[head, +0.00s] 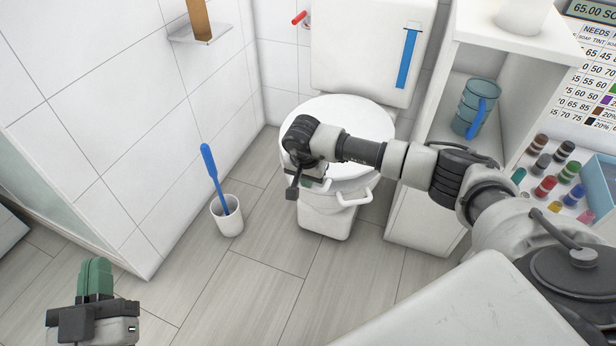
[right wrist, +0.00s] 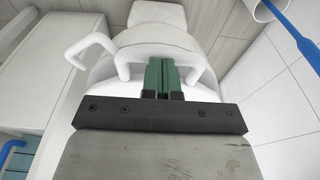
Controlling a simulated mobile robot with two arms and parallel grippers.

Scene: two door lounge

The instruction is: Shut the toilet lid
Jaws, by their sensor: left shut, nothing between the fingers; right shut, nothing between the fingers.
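The white toilet (head: 328,220) stands against the back wall in the head view. Its round white lid (head: 350,112) appears to lie flat over the bowl, partly hidden by my right arm. White loop handles (head: 355,198) stick out at its front; they also show in the right wrist view (right wrist: 92,48). My right gripper (head: 313,182) is over the toilet's front edge, and its green fingers (right wrist: 162,76) are shut and empty close to the loops. Whether they touch is unclear. My left gripper (head: 96,278) is shut and empty, low at the left, away from the toilet.
A white cup (head: 228,217) with a blue brush (head: 211,167) stands on the floor left of the toilet. A white shelf unit (head: 418,205) holding a blue jug (head: 475,108) stands close at the right. The floor (head: 240,285) in front is clear.

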